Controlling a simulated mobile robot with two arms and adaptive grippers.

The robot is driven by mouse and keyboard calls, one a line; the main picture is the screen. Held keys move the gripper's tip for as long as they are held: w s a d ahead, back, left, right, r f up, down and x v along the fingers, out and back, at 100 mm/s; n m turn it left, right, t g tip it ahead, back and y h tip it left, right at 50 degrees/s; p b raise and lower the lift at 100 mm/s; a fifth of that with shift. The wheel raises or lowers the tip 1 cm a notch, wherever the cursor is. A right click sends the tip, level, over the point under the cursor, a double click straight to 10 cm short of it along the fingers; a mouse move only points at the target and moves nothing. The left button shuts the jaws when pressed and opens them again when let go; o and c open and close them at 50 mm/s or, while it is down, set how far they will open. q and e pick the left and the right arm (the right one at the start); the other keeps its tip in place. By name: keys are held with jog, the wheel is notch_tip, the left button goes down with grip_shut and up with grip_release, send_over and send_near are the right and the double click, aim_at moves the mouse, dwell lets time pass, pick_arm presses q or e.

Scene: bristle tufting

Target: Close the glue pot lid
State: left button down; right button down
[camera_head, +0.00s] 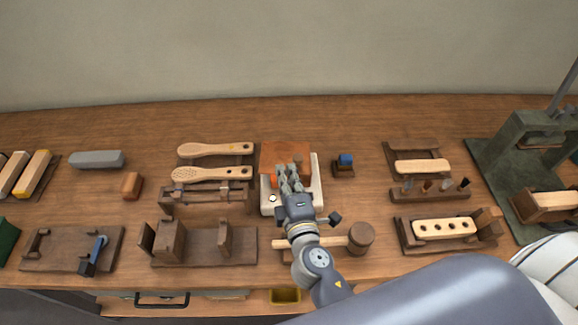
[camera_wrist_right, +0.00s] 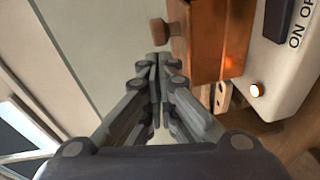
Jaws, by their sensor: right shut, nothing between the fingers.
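The glue pot (camera_head: 273,182) is a copper-coloured box on a white base (camera_head: 318,185), near the middle of the bench. Its copper lid (camera_head: 285,149) shows at the back with a small wooden knob (camera_head: 298,158). My right gripper (camera_head: 289,168) reaches over the pot and hides part of it and the base. In the wrist view the right gripper (camera_wrist_right: 158,62) is shut and empty, with its fingertips close to the knob (camera_wrist_right: 158,32) and beside the copper (camera_wrist_right: 207,40). I cannot tell whether they touch, nor the lid's exact angle. My left gripper is out of view.
The base has an ON/OFF switch (camera_wrist_right: 278,15) and a lit lamp (camera_wrist_right: 255,90). A mallet (camera_head: 360,238) lies in front, partly behind my arm. Brush handles (camera_head: 215,150) lie left; a small blue-topped block (camera_head: 345,160) stands right. A dark green press (camera_head: 525,130) is far right.

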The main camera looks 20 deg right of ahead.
jog(key=shift+w+d+f, duration=0.1)
jog(key=shift+w+d, duration=0.2)
jog(key=shift+d, duration=0.1)
jog(key=shift+w+d+n+y+p, duration=0.2)
jog(key=shift+d+n+y+p, duration=0.15)
jog(key=shift+d+y+p, duration=0.15)
jog(key=shift+w+d+n+y+p, duration=0.15)
jog(key=shift+d+n+y+p, duration=0.2)
jog(key=shift+d+y, duration=0.2)
